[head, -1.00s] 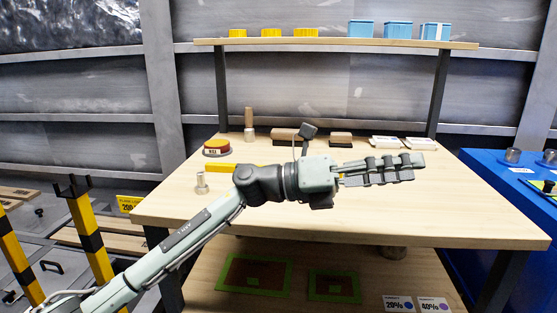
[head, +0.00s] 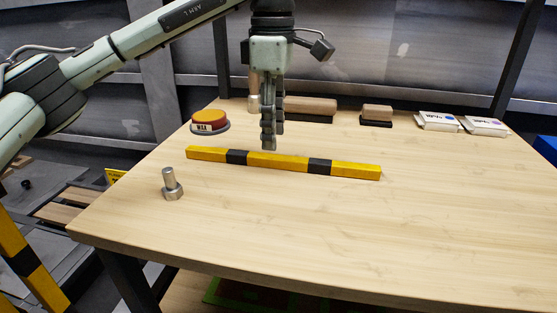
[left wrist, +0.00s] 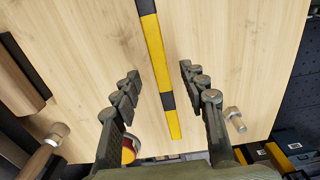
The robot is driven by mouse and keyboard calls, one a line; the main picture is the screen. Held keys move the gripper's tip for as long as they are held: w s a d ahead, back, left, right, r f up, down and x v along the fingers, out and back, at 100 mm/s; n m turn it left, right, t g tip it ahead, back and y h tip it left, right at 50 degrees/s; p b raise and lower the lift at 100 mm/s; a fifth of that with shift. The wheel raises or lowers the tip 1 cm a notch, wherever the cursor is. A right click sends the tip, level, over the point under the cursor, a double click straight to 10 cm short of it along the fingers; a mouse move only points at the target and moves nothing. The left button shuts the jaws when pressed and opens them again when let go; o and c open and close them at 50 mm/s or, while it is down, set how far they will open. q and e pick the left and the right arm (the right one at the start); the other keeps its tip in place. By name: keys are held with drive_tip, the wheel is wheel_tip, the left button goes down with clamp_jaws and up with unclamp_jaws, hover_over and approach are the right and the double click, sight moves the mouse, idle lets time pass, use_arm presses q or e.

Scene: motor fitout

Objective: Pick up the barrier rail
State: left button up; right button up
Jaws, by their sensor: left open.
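The barrier rail (head: 277,161) is a long yellow bar with black bands, lying flat across the wooden table in the head view. My left gripper (head: 270,143) points down above the rail, near its middle, with the fingertips close behind it in that picture. In the left wrist view the rail (left wrist: 155,50) runs lengthwise between the two spread fingers of the left gripper (left wrist: 160,82). The fingers are open and hold nothing. How high the fingertips are above the rail is hard to tell. My right gripper is not in view.
A steel bolt (head: 172,184) stands left of the rail. A red and yellow button (head: 209,121) sits behind its left end. The table's front and right are clear.

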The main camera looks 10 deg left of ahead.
sight(278, 157)
use_arm(q)
drive_tip(key=f, duration=0.4)
drive_tip(key=shift+d+f, duration=0.35)
drive_tip(key=shift+d, duration=0.05)
drive_tip(key=shift+c, duration=0.5)
clamp_jaws()
